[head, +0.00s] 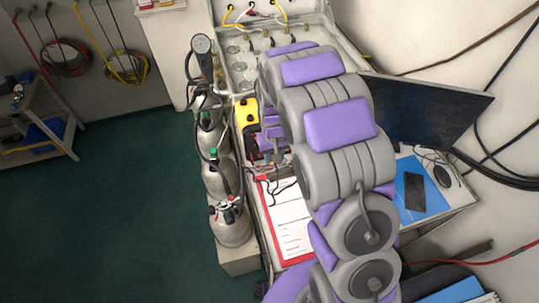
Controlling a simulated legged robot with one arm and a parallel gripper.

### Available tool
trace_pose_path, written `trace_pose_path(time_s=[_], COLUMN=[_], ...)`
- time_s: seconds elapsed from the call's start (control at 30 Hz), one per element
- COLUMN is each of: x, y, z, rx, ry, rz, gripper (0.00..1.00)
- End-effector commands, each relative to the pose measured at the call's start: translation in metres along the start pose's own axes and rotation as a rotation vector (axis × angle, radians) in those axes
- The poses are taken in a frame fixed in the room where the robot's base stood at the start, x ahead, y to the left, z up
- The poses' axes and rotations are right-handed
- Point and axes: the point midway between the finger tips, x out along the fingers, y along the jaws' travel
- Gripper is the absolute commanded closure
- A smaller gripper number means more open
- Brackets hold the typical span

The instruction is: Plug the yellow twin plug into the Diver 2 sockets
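My grey and purple arm reaches from the lower right up over the bench and covers much of the panel. My gripper (270,130) seems to be the small purple parts left of the arm, mostly hidden behind it, and its fingers cannot be made out. A yellow object with dark spots (245,112) sits just left of these parts. I cannot tell whether it is the yellow twin plug or whether my gripper touches it. The pale air panel (239,82) has round fittings and stands at the top centre. The Diver 2 sockets cannot be picked out.
Several grey cylinders (218,178) with hoses stand left of the bench. A red-edged white sheet (288,215) lies below the arm. A dark screen (425,108), a blue folder (420,190) and black cables are on the right. Green floor (130,210) is clear at left.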

Motion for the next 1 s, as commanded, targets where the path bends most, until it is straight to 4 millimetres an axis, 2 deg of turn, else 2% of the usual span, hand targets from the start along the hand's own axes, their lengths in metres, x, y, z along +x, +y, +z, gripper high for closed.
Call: trace_pose_path(time_s=[1.0], x=[-0.001], y=[0.092], z=[-0.001], rx=[0.002], ry=[-0.001], rz=[-0.001], gripper=[1.0])
